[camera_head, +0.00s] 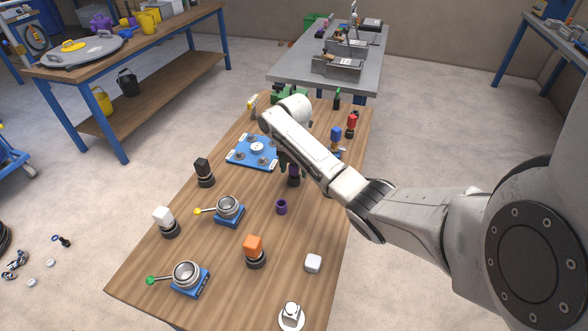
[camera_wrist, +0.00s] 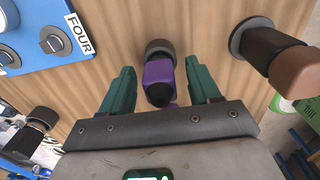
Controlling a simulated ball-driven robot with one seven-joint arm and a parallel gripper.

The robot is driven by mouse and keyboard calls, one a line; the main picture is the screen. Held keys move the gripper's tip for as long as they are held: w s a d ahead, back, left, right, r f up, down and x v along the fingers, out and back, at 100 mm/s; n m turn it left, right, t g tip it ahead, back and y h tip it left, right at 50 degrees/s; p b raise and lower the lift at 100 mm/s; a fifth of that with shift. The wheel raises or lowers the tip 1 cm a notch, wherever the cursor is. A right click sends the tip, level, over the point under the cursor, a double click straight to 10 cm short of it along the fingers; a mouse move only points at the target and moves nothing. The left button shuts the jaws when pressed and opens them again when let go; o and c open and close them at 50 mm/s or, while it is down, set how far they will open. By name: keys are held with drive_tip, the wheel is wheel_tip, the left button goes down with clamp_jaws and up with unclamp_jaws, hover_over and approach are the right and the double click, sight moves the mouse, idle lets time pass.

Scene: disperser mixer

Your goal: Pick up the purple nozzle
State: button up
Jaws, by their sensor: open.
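The purple nozzle (camera_wrist: 158,76) shows in the wrist view with a dark round base (camera_wrist: 160,46) and a black rounded end. In the head view it (camera_head: 294,179) stands on the wooden table, partly hidden by my arm. My gripper (camera_wrist: 159,68) is open, with one green finger on each side of the nozzle. Small gaps show between the fingers and the nozzle, so they do not appear to touch it. In the head view my gripper is mostly hidden behind my arm.
A small purple cup (camera_head: 281,207) stands nearby on the table (camera_head: 235,259). A blue panel (camera_head: 240,151) lies to the left. Black (camera_head: 203,170), white (camera_head: 163,217), orange (camera_head: 254,247), blue (camera_head: 336,134) and red (camera_head: 351,123) nozzles stand around. A brown-ended nozzle (camera_wrist: 300,70) is right in the wrist view.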

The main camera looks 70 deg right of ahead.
drive_tip(key=shift+f, duration=0.25)
drive_tip(key=shift+c, duration=0.4)
drive_tip(key=c, duration=1)
drive_tip(key=shift+r, duration=0.15)
drive_tip(key=shift+r, duration=0.55)
drive_tip(key=shift+s+a+r+p, duration=0.65)
drive_tip(key=shift+s+r+p, duration=0.65)
drive_tip(key=shift+s+r, duration=0.8)
drive_tip(key=shift+s+a+r+p, duration=0.65)
drive_tip(key=shift+s+r+p, duration=0.65)
drive_tip(key=shift+s+r, duration=0.8)
drive_tip(key=shift+s+a+r+p, duration=0.65)
drive_tip(key=shift+s+r+p, duration=0.85)
drive_tip(key=shift+s, duration=1)
